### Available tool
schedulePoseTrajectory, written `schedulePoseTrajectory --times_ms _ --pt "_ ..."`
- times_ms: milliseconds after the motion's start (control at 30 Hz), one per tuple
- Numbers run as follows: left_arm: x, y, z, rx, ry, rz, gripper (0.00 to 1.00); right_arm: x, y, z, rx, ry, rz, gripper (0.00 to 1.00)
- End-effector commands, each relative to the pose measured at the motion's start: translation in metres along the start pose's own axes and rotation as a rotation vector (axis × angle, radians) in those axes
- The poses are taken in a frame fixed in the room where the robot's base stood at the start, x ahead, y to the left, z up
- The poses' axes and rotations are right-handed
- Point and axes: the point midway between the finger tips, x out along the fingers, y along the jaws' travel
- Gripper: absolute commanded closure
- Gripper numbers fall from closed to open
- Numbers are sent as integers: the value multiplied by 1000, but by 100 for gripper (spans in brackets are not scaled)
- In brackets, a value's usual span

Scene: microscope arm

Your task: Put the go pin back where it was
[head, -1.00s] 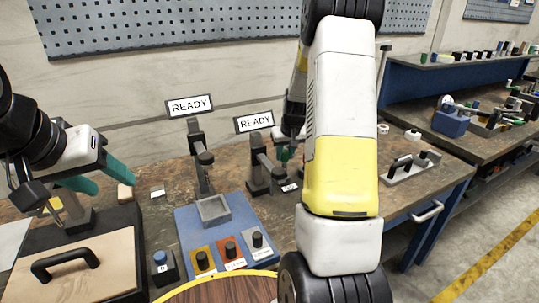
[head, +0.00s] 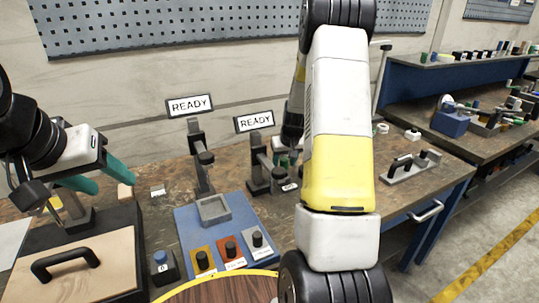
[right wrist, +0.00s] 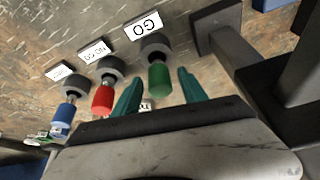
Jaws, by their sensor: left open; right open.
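The go pin (right wrist: 159,78) is a green-handled pin standing in a dark round collar beside the GO label (right wrist: 150,25) in the right wrist view. My right gripper (right wrist: 160,73) is open, with one teal finger on each side of the green handle and gaps showing. In the head view the right gripper (head: 286,157) is partly hidden behind my own arm, and the pin cannot be made out. My left gripper (head: 97,178) is open and empty at the left, above the bench.
A red pin (right wrist: 103,99) and a blue pin (right wrist: 63,118) stand in collars beside the go pin. A dark post (right wrist: 218,28) is close on the other side. A blue panel with knobs (head: 228,236) and two READY signs (head: 190,106) are to the left.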

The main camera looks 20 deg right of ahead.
Motion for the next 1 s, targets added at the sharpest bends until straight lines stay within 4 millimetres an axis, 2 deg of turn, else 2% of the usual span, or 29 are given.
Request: schedulePoseTrajectory --times_ms 167,600,800,900,967,1000 --pt "0 0 0 0 0 0 46 -10 0 -2 0 3 1 50" --pt "0 0 0 0 0 0 46 -99 0 -2 0 4 0 50" --pt "0 0 0 0 0 0 46 -120 0 -1 -1 2 0 50" --pt "0 0 0 0 0 0 46 -135 -7 0 0 9 -10 50" --pt "0 0 0 0 0 0 46 -152 -17 3 1 21 -25 50" --pt "0 0 0 0 0 0 46 -167 -26 7 0 30 -38 50"
